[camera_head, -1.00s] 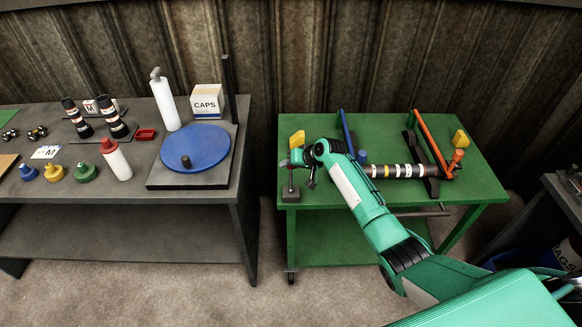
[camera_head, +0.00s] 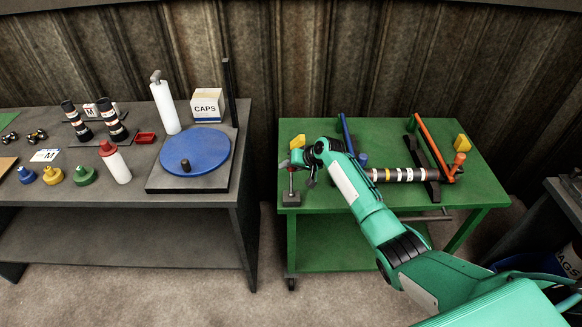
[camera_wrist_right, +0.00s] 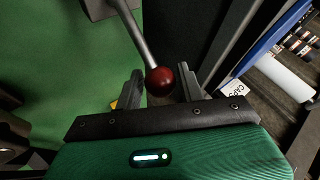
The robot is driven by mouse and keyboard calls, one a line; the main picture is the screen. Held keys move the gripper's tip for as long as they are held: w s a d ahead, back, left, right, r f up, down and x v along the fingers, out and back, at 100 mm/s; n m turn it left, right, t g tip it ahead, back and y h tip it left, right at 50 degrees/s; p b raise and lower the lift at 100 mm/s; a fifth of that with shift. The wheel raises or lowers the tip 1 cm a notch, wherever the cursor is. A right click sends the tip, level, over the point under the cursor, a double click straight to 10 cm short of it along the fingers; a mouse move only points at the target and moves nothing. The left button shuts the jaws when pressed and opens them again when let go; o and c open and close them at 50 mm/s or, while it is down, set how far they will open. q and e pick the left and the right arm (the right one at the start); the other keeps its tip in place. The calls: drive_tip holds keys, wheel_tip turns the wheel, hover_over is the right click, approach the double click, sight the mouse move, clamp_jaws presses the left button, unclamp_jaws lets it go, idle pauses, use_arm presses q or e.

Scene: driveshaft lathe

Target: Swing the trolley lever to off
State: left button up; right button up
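The green trolley (camera_head: 385,146) stands to the right in the head view. Its lever (camera_head: 291,183) rises from a dark grey block at the trolley's front left corner. In the right wrist view, the lever is a metal rod with a dark red ball knob (camera_wrist_right: 160,81). My right gripper (camera_head: 300,171) is at the top of the lever and partly hides it in the head view. In the right wrist view, its two fingers (camera_wrist_right: 160,87) are apart, with the knob between their tips and gaps visible. My left gripper is not in view.
On the trolley, a banded shaft (camera_head: 400,174) lies near blue and orange bars (camera_head: 435,145); yellow blocks (camera_head: 463,142) sit at the back. A grey bench (camera_head: 120,233) with a blue disc (camera_head: 195,151), bottles and a CAPS box (camera_head: 207,103) stands left, across a narrow gap.

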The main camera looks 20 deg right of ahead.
drive_tip(key=shift+o, duration=0.7)
drive_tip(key=shift+f, duration=0.1)
drive_tip(key=b+v, duration=0.1)
drive_tip(key=v, duration=1.2)
drive_tip(key=shift+s+d+r+b, duration=0.2)
drive_tip(key=shift+r+b, duration=0.05)
drive_tip(key=shift+b, duration=0.1)
